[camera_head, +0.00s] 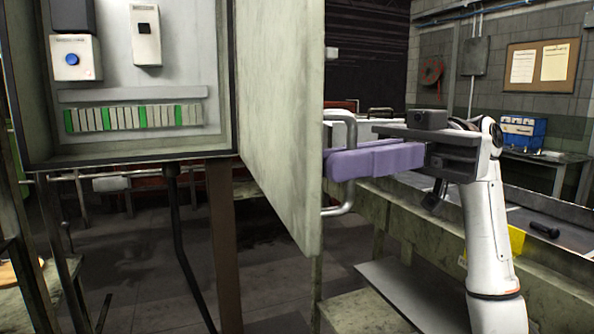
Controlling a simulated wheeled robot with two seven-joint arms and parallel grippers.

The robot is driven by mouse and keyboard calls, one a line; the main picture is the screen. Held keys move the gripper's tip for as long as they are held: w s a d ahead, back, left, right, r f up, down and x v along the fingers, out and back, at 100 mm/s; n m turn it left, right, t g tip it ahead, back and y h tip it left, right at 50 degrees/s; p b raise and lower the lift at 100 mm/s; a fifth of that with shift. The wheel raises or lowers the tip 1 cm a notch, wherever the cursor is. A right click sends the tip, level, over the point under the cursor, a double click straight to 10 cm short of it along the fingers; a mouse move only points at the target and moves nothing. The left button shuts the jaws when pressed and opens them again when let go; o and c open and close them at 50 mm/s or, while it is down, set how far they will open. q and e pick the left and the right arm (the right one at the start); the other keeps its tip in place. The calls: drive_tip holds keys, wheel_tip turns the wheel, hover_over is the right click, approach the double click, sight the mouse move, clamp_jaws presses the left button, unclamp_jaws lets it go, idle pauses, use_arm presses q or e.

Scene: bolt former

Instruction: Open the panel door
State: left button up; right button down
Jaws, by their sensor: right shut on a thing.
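The panel door (282,115) stands swung open, hinged at the right side of the electrical cabinet (226,75). A metal bar handle (343,118) sits on the door's outer face near its free edge. My right gripper (338,164) reaches in from the right with long purple fingers. It is shut on the handle, at the middle of the bar, and the fingers hide that part. My left gripper is not in view.
A workbench (563,233) with a dark bolt on it stands at the right, behind my right arm. A blue box (523,132) sits on a back table. A post (225,240) stands below the cabinet. The floor (130,260) in front looks mostly clear.

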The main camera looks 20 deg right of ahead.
drive_tip(key=shift+v, duration=1.15)
drive_tip(key=shift+s, duration=0.1)
drive_tip(key=c, duration=2.2)
unclamp_jaws()
drive_tip(key=v, duration=1)
drive_tip(key=shift+d+b, duration=0.15)
drive_tip(key=shift+b, duration=0.2)
